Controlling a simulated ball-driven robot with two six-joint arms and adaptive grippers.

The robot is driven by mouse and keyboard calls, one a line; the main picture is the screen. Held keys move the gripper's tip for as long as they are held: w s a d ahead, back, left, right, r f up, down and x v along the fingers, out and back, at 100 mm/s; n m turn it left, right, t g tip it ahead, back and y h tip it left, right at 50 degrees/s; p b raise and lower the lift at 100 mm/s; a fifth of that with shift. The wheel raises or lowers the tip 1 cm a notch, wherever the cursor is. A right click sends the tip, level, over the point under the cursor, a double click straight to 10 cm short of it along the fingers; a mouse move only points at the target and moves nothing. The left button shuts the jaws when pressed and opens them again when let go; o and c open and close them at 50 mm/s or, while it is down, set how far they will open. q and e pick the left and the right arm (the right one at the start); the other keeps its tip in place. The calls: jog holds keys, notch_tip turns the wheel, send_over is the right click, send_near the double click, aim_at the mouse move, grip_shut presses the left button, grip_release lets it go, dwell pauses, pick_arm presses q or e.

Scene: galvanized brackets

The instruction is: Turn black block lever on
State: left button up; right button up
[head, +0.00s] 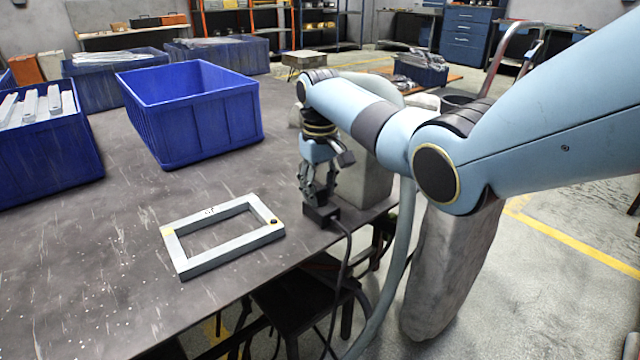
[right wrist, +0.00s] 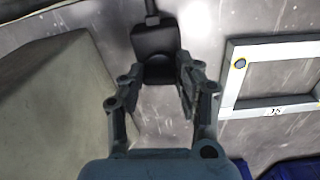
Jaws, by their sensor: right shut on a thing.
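The black block (head: 321,216) sits near the right edge of the dark table, with a black cable running from it over the edge. In the right wrist view the black block (right wrist: 155,38) is at the top middle, with its cable leading up. My right gripper (head: 315,195) points down at the block from above. In the right wrist view my right gripper (right wrist: 158,78) has its fingertips at the block's near side, shut on a dark part there. I take this part to be the lever, but its position is mostly hidden by the fingers. My left gripper is not in view.
A grey rectangular frame (head: 180,257) lies on the table left of the block. An empty blue bin (head: 190,145) stands behind it, with more blue bins at the left. A grey stone-like block (head: 366,178) stands close behind my right gripper. The table middle is clear.

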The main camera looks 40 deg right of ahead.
jog(key=m+p, duration=0.3)
jog(key=shift+r+m, duration=0.2)
jog(key=shift+m, duration=0.1)
jog(key=m+p, duration=0.1)
jog(key=m, duration=0.2)
jog(key=shift+m+p, duration=0.3)
jog(key=shift+p, duration=0.05)
jog(key=m+p, duration=0.1)
jog(key=m, duration=0.3)
jog(key=shift+f, duration=0.1)
jog(key=m+p, duration=0.1)
jog(key=m, duration=0.4)
jog(key=shift+f, duration=0.1)
jog(key=o, duration=1.1)
jog(key=shift+o, duration=0.2)
